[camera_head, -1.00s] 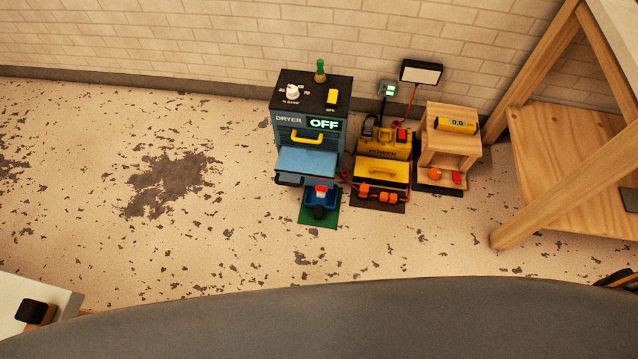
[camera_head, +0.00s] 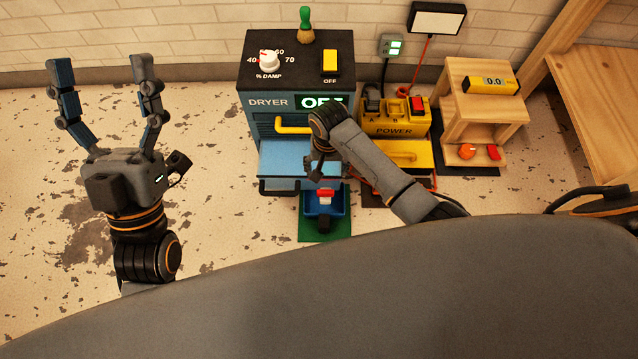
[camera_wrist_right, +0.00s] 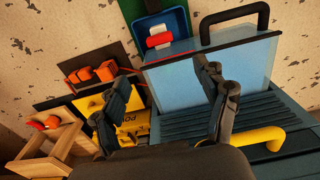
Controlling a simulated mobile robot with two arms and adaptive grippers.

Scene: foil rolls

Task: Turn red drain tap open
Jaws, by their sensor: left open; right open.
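The red drain tap (camera_head: 325,194) sits low at the front of the dryer (camera_head: 297,75), above a blue bin (camera_head: 338,204) on a green mat. It also shows at the top of the right wrist view (camera_wrist_right: 159,40), with a white piece beside it. My right gripper (camera_head: 318,172) is just above and behind the tap in the head view, by the dryer's light blue tray (camera_head: 283,160); its fingers are partly hidden by its own arm. In the right wrist view its fingers are apart and empty (camera_wrist_right: 165,85). My left gripper (camera_head: 103,75) is open and empty, raised at the left.
The dryer has a yellow handle (camera_head: 293,125) and a dark lower bar handle. A yellow power unit (camera_head: 396,120) and a wooden stand (camera_head: 480,95) are to its right. A wooden frame (camera_head: 600,100) stands at the far right. Floor left of the dryer is clear.

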